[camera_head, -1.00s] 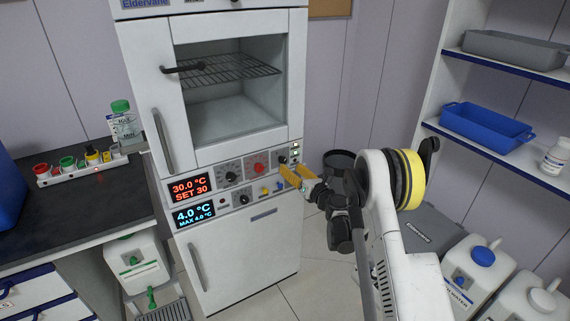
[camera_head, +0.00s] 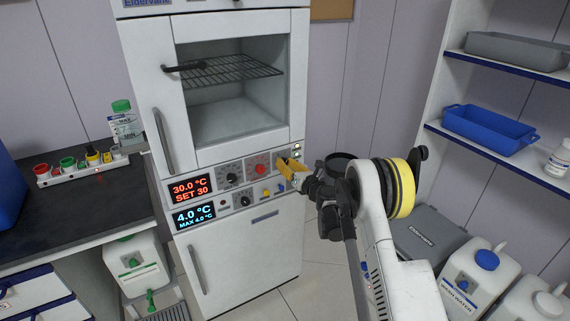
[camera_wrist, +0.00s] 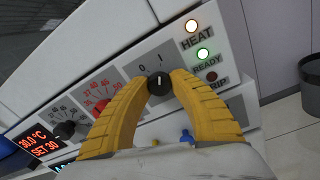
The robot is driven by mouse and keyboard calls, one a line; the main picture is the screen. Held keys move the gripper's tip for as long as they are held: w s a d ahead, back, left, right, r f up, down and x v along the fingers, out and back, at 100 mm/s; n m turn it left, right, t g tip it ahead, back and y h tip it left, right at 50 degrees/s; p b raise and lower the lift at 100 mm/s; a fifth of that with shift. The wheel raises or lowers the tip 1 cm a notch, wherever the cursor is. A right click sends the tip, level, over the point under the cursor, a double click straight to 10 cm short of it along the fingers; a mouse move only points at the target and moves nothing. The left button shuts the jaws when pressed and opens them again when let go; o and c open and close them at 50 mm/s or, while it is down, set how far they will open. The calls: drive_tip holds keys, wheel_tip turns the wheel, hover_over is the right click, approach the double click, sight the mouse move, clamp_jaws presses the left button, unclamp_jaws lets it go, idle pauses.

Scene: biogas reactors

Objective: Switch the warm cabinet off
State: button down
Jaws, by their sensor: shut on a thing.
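The warm cabinet (camera_head: 228,100) is a white unit with a glass-fronted chamber; its red display (camera_head: 190,188) reads 30.0 °C, SET 30. Its black 0/I switch knob (camera_wrist: 158,84) sits at the right end of the control panel. My gripper (camera_head: 284,166) has yellow fingers at that end of the panel. In the wrist view my gripper (camera_wrist: 159,85) is shut on the knob, one finger on each side. The knob's white mark points about toward I. The HEAT lamp (camera_wrist: 191,26) and green READY lamp (camera_wrist: 203,54) are lit; the TRIP lamp (camera_wrist: 211,77) looks dark.
Red dials (camera_wrist: 101,105) and black dials (camera_wrist: 64,129) lie left of the knob. Blue and yellow controls are just below my fingers. A blue display (camera_head: 194,215) reads 4.0 °C. A dark bin (camera_wrist: 311,85) stands right of the cabinet.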

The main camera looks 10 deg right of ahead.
drive_tip(key=shift+n, duration=0.3)
drive_tip(key=n+b, duration=0.1)
drive_tip(key=n, duration=0.4)
drive_tip(key=n+b, duration=0.1)
drive_tip(key=n, duration=0.5)
drive_tip(key=shift+h, duration=0.3)
idle(0.3)
drive_tip(key=shift+d, duration=0.1)
drive_tip(key=c, duration=1.1)
unclamp_jaws()
